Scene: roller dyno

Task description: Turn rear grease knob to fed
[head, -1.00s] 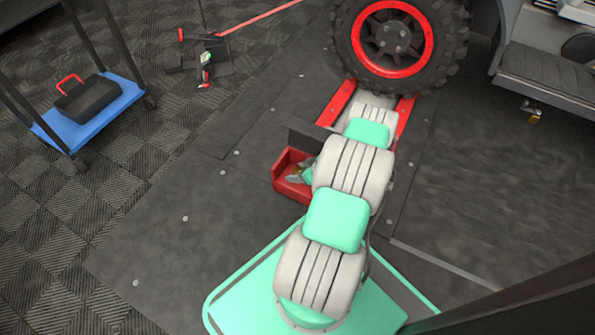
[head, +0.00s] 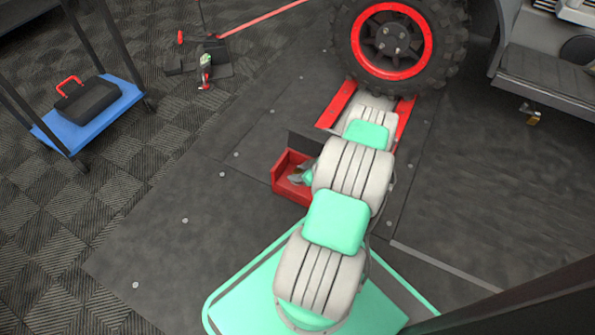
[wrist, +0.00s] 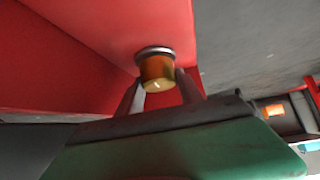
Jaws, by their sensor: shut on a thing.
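The grease knob (wrist: 157,72) is a small amber-brass cylinder with a grey collar, set on a red housing (wrist: 90,30) in the wrist view. My gripper (wrist: 158,88) has a finger on each side of the knob and is shut on it. In the head view my gripper (head: 300,176) reaches into the red box (head: 287,190) beside the roller bed, partly hidden by my arm. The knob itself is hidden in the head view. Any marking for its setting cannot be made out.
A large tyre with a red rim (head: 393,42) stands on the rollers behind the red box. A cart with a blue shelf (head: 95,118) and black toolbox stands at left. A floor stand (head: 205,62) is at the back. The dark floor plate left of the box is clear.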

